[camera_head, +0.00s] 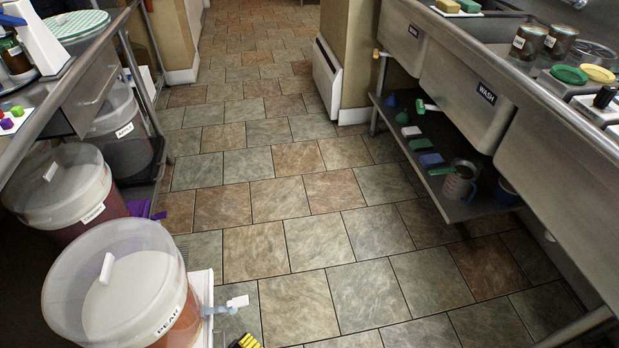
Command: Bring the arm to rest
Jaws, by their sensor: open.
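Neither my arm nor my gripper can be made out in the head view. The task names no other object. A small black and yellow thing (243,342) is cut off by the bottom edge, and I cannot tell what it is.
Lidded buckets stand at left: PEAR (125,290), another (65,195) behind it, and a third (118,130) under the left counter (88,85). A steel sink (478,85) with a lower shelf (440,185) runs along the right. The tiled floor (300,215) between is clear.

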